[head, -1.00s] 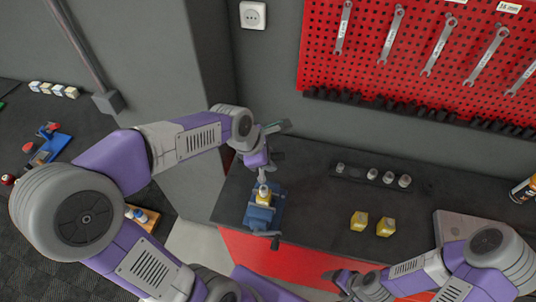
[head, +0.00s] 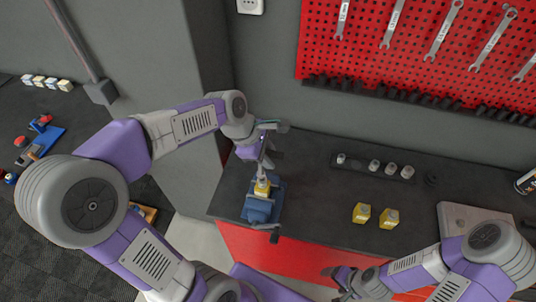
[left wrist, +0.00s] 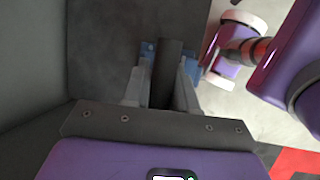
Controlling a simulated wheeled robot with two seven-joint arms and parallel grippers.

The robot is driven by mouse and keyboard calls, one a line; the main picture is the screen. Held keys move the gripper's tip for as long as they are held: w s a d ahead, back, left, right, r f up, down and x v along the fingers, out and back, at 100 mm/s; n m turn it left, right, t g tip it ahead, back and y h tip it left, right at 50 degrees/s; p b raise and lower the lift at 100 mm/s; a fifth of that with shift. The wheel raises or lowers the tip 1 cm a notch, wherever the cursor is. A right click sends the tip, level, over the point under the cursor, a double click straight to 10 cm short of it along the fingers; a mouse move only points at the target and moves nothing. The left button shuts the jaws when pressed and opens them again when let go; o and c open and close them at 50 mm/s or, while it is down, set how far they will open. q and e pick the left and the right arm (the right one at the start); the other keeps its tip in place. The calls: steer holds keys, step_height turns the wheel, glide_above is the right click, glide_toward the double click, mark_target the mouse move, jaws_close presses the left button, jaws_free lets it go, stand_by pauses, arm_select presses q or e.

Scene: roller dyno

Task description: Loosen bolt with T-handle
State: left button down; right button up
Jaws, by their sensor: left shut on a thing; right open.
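A yellow block (head: 262,187) is held in a blue vise (head: 258,211) near the left end of the dark workbench. My left gripper (head: 266,160) is above the block, shut on a dark round bar, which I take as the T-handle (left wrist: 167,75). The bar stands between the two fingers (left wrist: 161,90) in the left wrist view, with a bit of the blue vise (left wrist: 148,50) beyond it. The handle's lower end and the bolt are too small or covered to tell apart. My right gripper (head: 343,280) is open and empty at the bench's front edge.
Two yellow blocks (head: 375,215) stand mid-bench. Behind them is a dark holder (head: 364,167) with several metal sockets. A grey plate (head: 465,219) lies to the right. Wrenches hang on a red pegboard (head: 415,50). Bench between vise and blocks is clear.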

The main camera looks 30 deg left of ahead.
arm_select(q)
steer(key=shift+d+f, duration=0.15)
steer(key=shift+f, duration=0.1)
stand_by(0.4)
steer(key=shift+f+b, duration=0.35)
steer(key=shift+f, duration=0.5)
stand_by(0.3)
steer(key=n+p, duration=0.2)
steer(key=shift+w+n+t+y, duration=0.3)
steer(key=shift+n+t+y, duration=0.1)
